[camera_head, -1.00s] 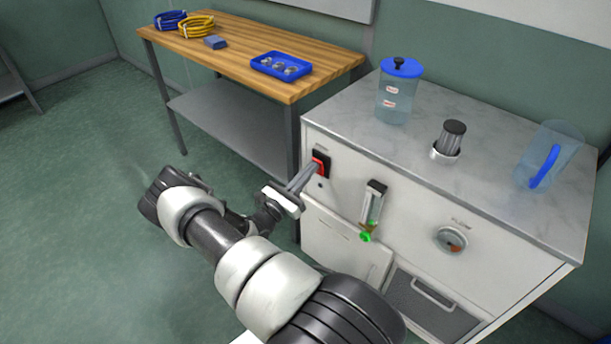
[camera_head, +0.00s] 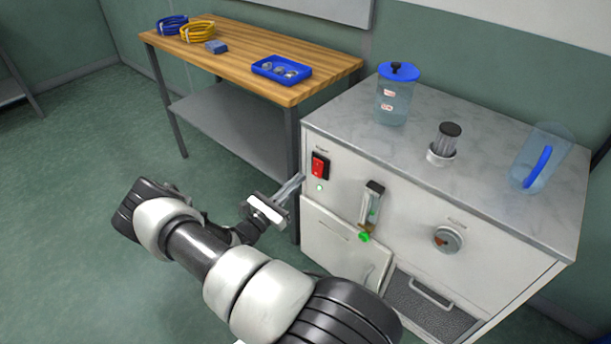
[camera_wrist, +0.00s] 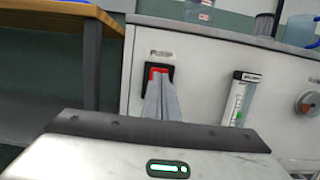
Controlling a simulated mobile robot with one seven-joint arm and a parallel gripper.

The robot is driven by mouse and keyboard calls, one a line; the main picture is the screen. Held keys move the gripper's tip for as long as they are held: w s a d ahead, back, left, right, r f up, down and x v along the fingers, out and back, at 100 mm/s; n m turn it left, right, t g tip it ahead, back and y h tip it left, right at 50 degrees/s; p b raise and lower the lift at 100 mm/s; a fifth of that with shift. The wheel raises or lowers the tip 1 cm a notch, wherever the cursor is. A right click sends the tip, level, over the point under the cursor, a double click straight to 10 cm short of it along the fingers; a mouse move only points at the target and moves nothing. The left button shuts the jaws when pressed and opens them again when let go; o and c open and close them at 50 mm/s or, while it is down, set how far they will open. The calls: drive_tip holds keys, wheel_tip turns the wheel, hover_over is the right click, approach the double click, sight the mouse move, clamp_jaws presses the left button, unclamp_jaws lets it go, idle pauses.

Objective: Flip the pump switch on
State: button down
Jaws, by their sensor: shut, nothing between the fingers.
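The pump switch (camera_head: 319,166) is a red rocker in a black frame on the left of the white cabinet's front panel. A small light (camera_head: 319,187) below it shows pale and bright. My gripper (camera_head: 302,178) is shut and empty, just left of and below the switch in the head view, with a gap between the fingertips and the panel. In the wrist view the switch (camera_wrist: 158,70) shows beyond my closed fingers (camera_wrist: 161,88), which hide its lower part.
A flowmeter (camera_head: 370,207) with a green knob and a round dial (camera_head: 447,239) are on the panel to the right. A lidded jar (camera_head: 395,98) and a blue-handled jug (camera_head: 541,160) stand on the cabinet top (camera_head: 480,170). A wooden bench (camera_head: 225,62) stands at the left.

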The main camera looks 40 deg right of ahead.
drive_tip(key=a, duration=0.7)
drive_tip(key=shift+s+a, duration=0.25)
drive_tip(key=shift+s, duration=0.2)
drive_tip(key=shift+p, duration=0.3)
drive_tip(key=s+a+r+m+t+y, duration=0.1)
drive_tip(key=s+a+r+m+y, duration=0.6)
drive_tip(key=r, duration=0.4)
drive_tip(key=s+a+r+m+t+y, duration=0.1)
drive_tip(key=s+a+r+m+y, duration=0.6)
drive_tip(key=r, duration=0.5)
drive_tip(key=s+a+r+m+t+y, duration=0.1)
drive_tip(key=s+a+r+m+y, duration=0.4)
drive_tip(key=a+r, duration=0.5)
wheel_tip(320, 180, up, 21)
drive_tip(key=y+p, duration=0.1)
drive_tip(key=p, duration=1.8)
drive_tip(key=shift+w+d+m, duration=0.25)
drive_tip(key=shift+w+m, duration=0.05)
drive_tip(key=shift+w, duration=0.05)
